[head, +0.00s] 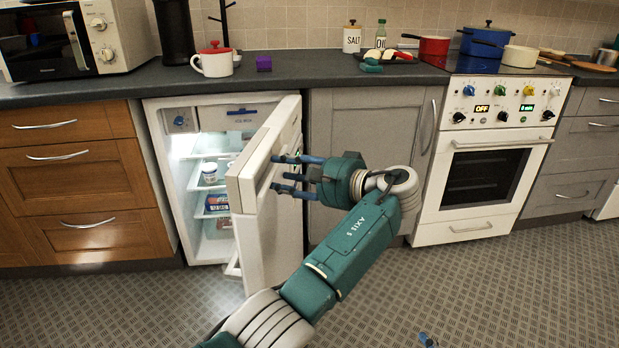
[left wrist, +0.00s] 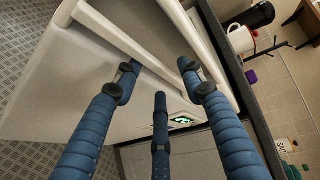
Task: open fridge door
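The white fridge (head: 160,120) stands under the counter with its door (head: 268,215) swung partly open. The lit inside shows shelves. My left gripper (head: 283,174) is at the outer face of the door, near its upper part, with its blue fingers spread. In the left wrist view the fingers (left wrist: 158,80) are apart, close to a white handle bar (left wrist: 125,38) on the door; I cannot tell whether they touch it. A small blue tip at the bottom of the head view looks like part of my right gripper (head: 425,340); the rest is out of frame.
Inside the fridge are a white tub (head: 209,172) and a blue box (head: 216,202). Wooden drawers (head: 85,190) stand left, a grey cabinet (head: 365,125) and white oven (head: 487,175) right. The floor in front is mostly clear.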

